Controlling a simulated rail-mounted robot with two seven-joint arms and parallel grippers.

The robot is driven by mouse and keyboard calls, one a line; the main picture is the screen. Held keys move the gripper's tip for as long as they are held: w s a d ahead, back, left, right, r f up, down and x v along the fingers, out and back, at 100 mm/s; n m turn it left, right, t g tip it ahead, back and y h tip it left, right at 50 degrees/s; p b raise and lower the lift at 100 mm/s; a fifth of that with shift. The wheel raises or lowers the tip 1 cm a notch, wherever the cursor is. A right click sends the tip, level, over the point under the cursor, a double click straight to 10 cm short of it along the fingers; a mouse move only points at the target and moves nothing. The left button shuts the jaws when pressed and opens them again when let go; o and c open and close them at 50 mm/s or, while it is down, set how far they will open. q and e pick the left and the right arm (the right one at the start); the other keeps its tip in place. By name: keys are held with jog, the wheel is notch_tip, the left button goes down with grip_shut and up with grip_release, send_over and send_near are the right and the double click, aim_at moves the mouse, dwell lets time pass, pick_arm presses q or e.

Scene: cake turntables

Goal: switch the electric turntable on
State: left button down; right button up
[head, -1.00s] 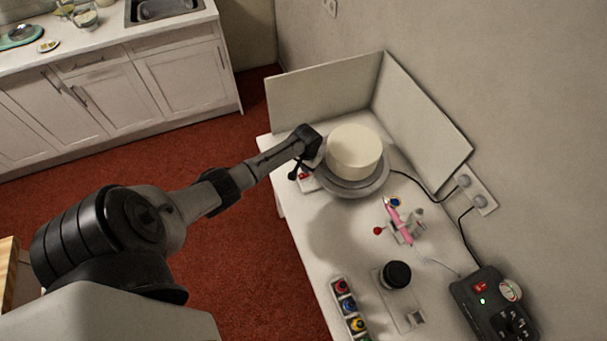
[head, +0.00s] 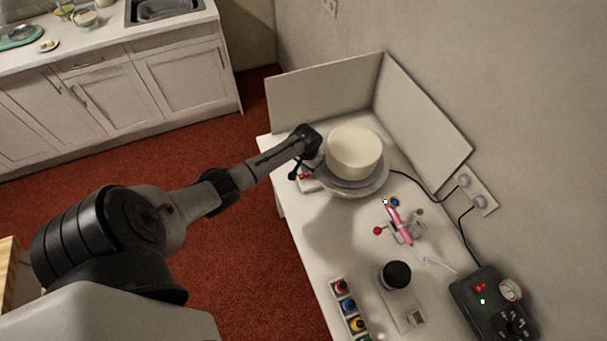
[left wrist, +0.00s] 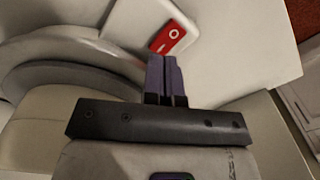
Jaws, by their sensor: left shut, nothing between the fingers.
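The electric turntable (head: 362,187) stands at the back of the white table with a plain white cake (head: 354,152) on it. Its red switch (head: 304,176) sits on a pale box at its left side. In the left wrist view the red rocker switch (left wrist: 167,37) shows a white ring mark. My left gripper (head: 293,175) is beside the turntable, at the switch. In the left wrist view its dark fingers (left wrist: 164,60) are together and empty, with tips just below the switch in the picture. I cannot tell whether they touch it. My right gripper is not in view.
Pale panels (head: 325,92) stand behind the turntable. Cables run to wall sockets (head: 472,192).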

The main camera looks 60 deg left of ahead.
pick_arm(q)
jog(key=shift+f, duration=0.1)
dwell(0.6)
jog(key=shift+f+b, duration=0.4)
jog(key=shift+f, duration=0.2)
jog(key=shift+f+b, duration=0.3)
jog(key=shift+f, duration=0.25)
dwell(0.4)
notch_tip(320, 180, up, 4)
jog(key=p, duration=0.4)
jog(key=shift+f, duration=0.2)
notch_tip(320, 180, up, 4)
jog(key=p, duration=0.4)
jog(key=shift+f, duration=0.25)
dwell(0.4)
